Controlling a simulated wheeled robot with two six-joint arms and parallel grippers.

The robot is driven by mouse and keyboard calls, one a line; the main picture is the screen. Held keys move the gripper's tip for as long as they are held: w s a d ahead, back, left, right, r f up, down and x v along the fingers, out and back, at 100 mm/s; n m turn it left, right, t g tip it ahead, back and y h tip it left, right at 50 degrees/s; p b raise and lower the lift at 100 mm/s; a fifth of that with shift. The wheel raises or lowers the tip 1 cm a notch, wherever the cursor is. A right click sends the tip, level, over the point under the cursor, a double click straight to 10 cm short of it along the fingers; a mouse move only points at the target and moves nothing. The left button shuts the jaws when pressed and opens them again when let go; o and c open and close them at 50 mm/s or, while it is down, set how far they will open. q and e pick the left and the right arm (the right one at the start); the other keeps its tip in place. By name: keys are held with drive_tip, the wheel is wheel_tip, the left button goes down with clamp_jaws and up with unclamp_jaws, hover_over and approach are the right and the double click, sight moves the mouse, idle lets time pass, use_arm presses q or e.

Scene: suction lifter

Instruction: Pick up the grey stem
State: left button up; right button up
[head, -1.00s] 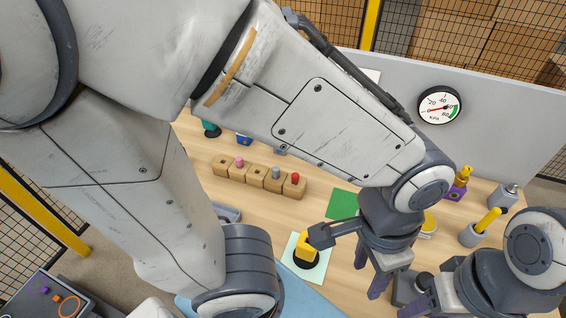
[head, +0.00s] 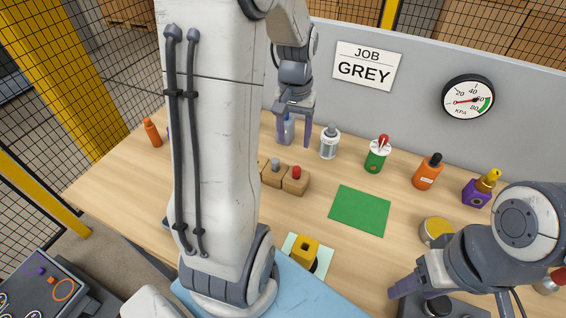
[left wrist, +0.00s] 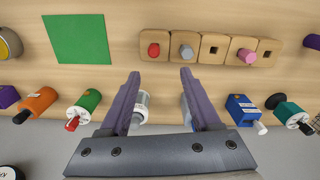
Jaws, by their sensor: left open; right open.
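The grey stem (head: 276,165) stands upright in a row of wooden blocks (head: 296,184), beside a red stem (head: 296,172). In the left wrist view the grey stem (left wrist: 186,51) is near the red stem (left wrist: 154,49), in front of the fingers. My left gripper (head: 294,135) is open over the back of the table, behind the blocks. In the left wrist view its fingers (left wrist: 160,74) are apart with nothing held between them. My right gripper (head: 404,288) is open at the front right, partly hidden by its own wrist. My left arm hides part of the block row in the head view.
A white bottle (head: 329,143) and a blue bottle (head: 288,128) stand close to the left gripper. Green (head: 376,158), orange (head: 427,172) and purple (head: 477,192) bottles stand further right. A sign reading JOB GREY (head: 366,66) hangs behind. A green mat (head: 359,210) is bare.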

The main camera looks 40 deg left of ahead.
use_arm(q)
drive_tip(key=shift+n, duration=0.7)
drive_tip(key=a, duration=0.1)
drive_tip(key=a+f, duration=0.1)
drive_tip(key=a, duration=0.2)
drive_tip(key=shift+s+a+f, duration=0.25)
drive_tip(key=shift+a+f, duration=0.05)
drive_tip(key=shift+a, duration=0.05)
hover_over(275, 161)
drive_tip(key=f, duration=0.4)
drive_tip(key=shift+w+a+f, duration=0.2)
drive_tip(key=shift+w+f, duration=0.05)
drive_tip(key=shift+w, duration=0.05)
drive_tip(key=shift+s+d+f+p, duration=0.15)
drive_tip(key=shift+f+p, duration=0.05)
drive_tip(key=shift+f, duration=1.3)
drive_tip(key=shift+s+d+f+p, duration=0.1)
drive_tip(key=shift+s+f+p, duration=0.05)
drive_tip(key=shift+f, duration=1.3)
clamp_jaws()
